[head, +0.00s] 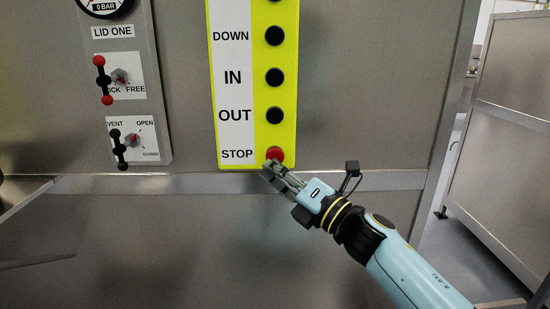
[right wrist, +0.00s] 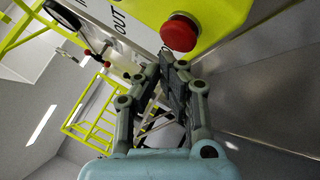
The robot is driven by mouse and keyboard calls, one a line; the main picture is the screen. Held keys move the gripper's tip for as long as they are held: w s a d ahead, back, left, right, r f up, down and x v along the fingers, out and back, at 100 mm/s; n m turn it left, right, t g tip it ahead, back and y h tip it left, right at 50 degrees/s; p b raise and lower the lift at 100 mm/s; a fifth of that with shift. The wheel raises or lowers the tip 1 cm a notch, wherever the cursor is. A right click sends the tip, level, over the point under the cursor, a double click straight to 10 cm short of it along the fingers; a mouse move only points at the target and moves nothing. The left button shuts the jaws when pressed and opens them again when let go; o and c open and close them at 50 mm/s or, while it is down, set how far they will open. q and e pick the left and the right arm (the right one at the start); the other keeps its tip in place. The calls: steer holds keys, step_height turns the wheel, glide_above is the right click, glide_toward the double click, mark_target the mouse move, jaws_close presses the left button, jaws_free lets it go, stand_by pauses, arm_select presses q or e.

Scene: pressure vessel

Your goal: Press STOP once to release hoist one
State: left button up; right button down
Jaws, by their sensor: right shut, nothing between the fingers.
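The red STOP button (head: 275,154) is at the bottom of the yellow control panel (head: 231,163), below several black buttons. My right gripper (head: 268,168) is shut and empty, with its fingertips just below and in front of the STOP button, partly overlapping its lower edge. In the right wrist view the red button (right wrist: 180,33) stands out from the yellow panel (right wrist: 222,12), beyond the fingertips of the gripper (right wrist: 168,56). A gap shows between the tips and the button there; I cannot tell its depth exactly. My left gripper is not in view.
Left of the yellow panel, a grey panel (head: 158,88) carries a LID ONE label, a gauge (head: 104,7) reading 0 BAR, a LOCK/FREE lever (head: 103,81) and a VENT/OPEN/CLOSED lever (head: 119,149). A metal ledge (head: 150,184) runs below. A metal partition (head: 510,130) stands at right.

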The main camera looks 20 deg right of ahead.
steer(key=shift+w, duration=0.2)
steer(key=shift+w+d, duration=0.1)
steer(key=shift+w, duration=0.15)
steer(key=shift+w+d+b, duration=0.15)
steer(key=shift+w+b, duration=0.2)
steer(key=shift+w, duration=0.1)
stand_by(0.8)
steer(key=shift+s, duration=0.2)
steer(key=shift+s+a+p, duration=0.25)
steer(key=shift+s+p, duration=0.1)
steer(key=shift+s, duration=0.35)
steer(key=s, duration=0.2)
steer(key=s+a+p, duration=0.1)
steer(key=s, duration=0.1)
steer(key=shift+s+a, duration=0.2)
steer(key=shift+s, duration=0.2)
